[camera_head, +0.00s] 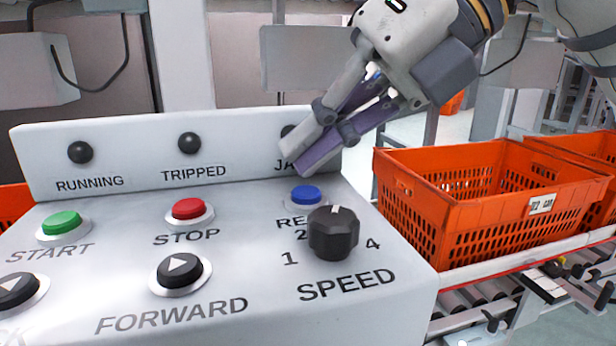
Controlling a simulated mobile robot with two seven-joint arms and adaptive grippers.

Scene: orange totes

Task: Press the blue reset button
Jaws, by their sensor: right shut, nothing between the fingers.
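The blue reset button (306,195) sits on the sloped top of a white control panel (120,250), below the "JA…" lamp and behind the speed knob. Its label is partly covered by the knob. My right gripper (308,160) comes in from the upper right. It is shut and empty, with its fingertips pointing down-left, just above and behind the blue button in the picture. A small gap shows between the fingertips and the button. The fingers partly cover the lamp and its label. My left gripper is not in view.
The black speed knob (333,232) stands up close in front of the blue button. A red stop button (188,208), a green start button (62,223) and a black forward button (180,270) lie to the left. Orange totes (408,210) stand on a roller conveyor at the right.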

